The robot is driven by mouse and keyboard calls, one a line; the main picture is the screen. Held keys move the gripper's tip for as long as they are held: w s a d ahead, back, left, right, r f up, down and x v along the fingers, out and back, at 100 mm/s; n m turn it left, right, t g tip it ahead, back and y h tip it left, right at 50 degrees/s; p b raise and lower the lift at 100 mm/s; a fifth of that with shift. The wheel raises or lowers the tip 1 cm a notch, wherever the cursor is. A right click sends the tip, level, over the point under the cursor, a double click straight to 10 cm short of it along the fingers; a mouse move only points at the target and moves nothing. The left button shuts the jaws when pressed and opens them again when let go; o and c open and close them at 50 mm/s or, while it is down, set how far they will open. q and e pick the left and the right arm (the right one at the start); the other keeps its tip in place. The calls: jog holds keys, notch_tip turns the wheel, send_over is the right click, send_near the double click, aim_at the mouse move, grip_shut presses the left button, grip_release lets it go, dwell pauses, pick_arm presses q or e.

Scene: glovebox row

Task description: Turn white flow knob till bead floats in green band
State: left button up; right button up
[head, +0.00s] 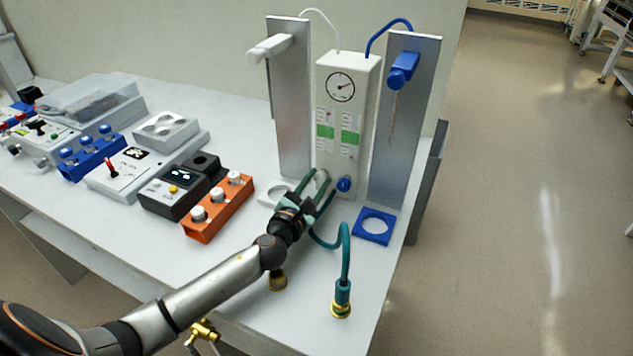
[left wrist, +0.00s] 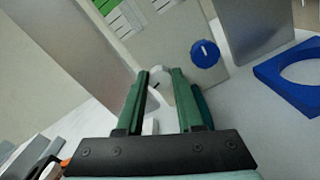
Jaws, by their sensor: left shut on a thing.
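The white flow knob (left wrist: 158,76) is low on the front of the white flowmeter panel (head: 345,72), left of a blue knob (head: 344,184). My left gripper (head: 318,182) is shut on the white knob, with one green finger on each side of it in the left wrist view. In the head view the fingers partly hide the knob. Two green bands, a left one (head: 325,131) and a right one (head: 350,137), show on the panel's scales. The bead is too small to make out in either view. My right gripper is not in view.
Metal uprights flank the panel, one with a white fitting (head: 270,48), one with a blue fitting (head: 403,68). A blue ring holder (head: 374,239) lies at right. A teal hose (head: 346,255) runs beside my gripper. An orange rack (head: 218,217) stands at left. The bench's front middle is mostly clear.

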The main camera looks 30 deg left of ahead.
pick_arm(q)
jog(key=shift+n, duration=0.3)
grip_shut()
jog(key=n, duration=0.8)
jog(key=shift+a, duration=0.1)
jog(key=n, duration=0.5)
jog(key=shift+a+b, duration=0.1)
jog(key=shift+b, duration=0.3)
jog(key=shift+f+n, duration=0.1)
jog(key=shift+n, duration=1.9)
jog(key=o, duration=1)
grip_release()
jog(key=shift+s, duration=0.1)
